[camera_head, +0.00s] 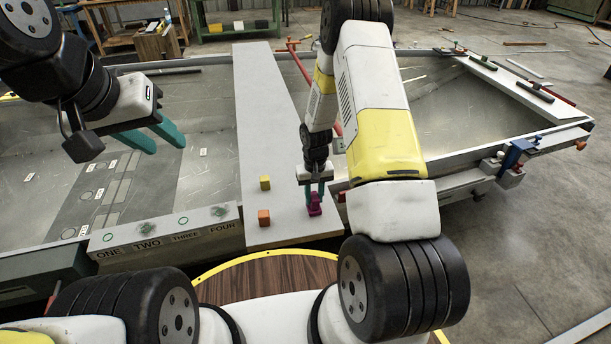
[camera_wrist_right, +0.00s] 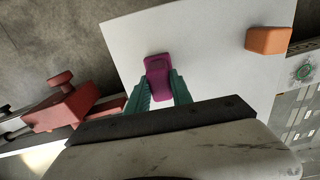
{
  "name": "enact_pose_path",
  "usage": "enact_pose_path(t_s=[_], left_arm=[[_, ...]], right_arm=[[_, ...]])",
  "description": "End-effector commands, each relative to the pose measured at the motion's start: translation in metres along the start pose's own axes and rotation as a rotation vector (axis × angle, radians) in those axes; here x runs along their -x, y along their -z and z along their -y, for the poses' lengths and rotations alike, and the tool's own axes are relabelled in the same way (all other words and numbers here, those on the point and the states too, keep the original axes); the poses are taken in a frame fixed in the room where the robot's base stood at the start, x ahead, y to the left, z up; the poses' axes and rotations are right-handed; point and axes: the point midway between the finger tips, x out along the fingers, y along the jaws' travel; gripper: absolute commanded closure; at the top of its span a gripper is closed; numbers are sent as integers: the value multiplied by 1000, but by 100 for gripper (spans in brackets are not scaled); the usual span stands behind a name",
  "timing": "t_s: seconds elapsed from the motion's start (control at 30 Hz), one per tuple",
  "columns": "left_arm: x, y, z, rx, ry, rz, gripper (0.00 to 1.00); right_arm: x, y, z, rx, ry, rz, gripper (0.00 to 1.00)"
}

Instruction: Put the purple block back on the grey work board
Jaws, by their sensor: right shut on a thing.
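The purple block (camera_head: 314,207) is at the right front part of the grey work board (camera_head: 269,115). My right gripper (camera_head: 314,190) points down and is shut on the purple block. In the right wrist view the block (camera_wrist_right: 158,77) shows between the teal fingers (camera_wrist_right: 160,92), over the pale board (camera_wrist_right: 205,50). I cannot tell whether the block touches the board. My left gripper (camera_head: 168,139) hangs at the left, clear of the board, with its two teal fingers apart and nothing between them.
A yellow block (camera_head: 265,183) and an orange block (camera_head: 264,217) stand on the board left of the purple block. A red clamp-like tool (camera_wrist_right: 62,103) is beside the board in the right wrist view. A ledge (camera_head: 165,232) marked ONE to FOUR lies at the left.

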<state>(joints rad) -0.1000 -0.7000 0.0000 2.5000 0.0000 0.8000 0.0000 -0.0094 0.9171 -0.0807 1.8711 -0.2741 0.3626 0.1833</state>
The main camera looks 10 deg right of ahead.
Motion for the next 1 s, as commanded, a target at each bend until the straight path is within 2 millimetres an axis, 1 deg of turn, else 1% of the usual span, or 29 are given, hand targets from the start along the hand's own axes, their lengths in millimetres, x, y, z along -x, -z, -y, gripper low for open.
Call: enact_pose_path(t_s=[0.23, 0.27, 0.33, 0.37, 0.63, 0.77, 0.87, 1.0], left_arm=[[0, 0, 0, 0, 0, 0, 64], [0, 0, 0, 0, 0, 0, 64], [0, 0, 0, 0, 0, 0, 64], [0, 0, 0, 0, 0, 0, 64], [0, 0, 0, 0, 0, 0, 64], [0, 0, 0, 0, 0, 0, 64], [0, 0, 0, 0, 0, 0, 64], [0, 0, 0, 0, 0, 0, 64]], right_arm=[[-3, 0, 0, 0, 0, 0, 100], [-2, 0, 0, 0, 0, 0, 67], [-2, 0, 0, 0, 0, 0, 54], [-2, 0, 0, 0, 0, 0, 52], [-2, 0, 0, 0, 0, 0, 52], [5, 1, 0, 0, 0, -2, 52], [20, 1, 0, 0, 0, -4, 52], [50, 2, 0, 0, 0, -6, 52]])
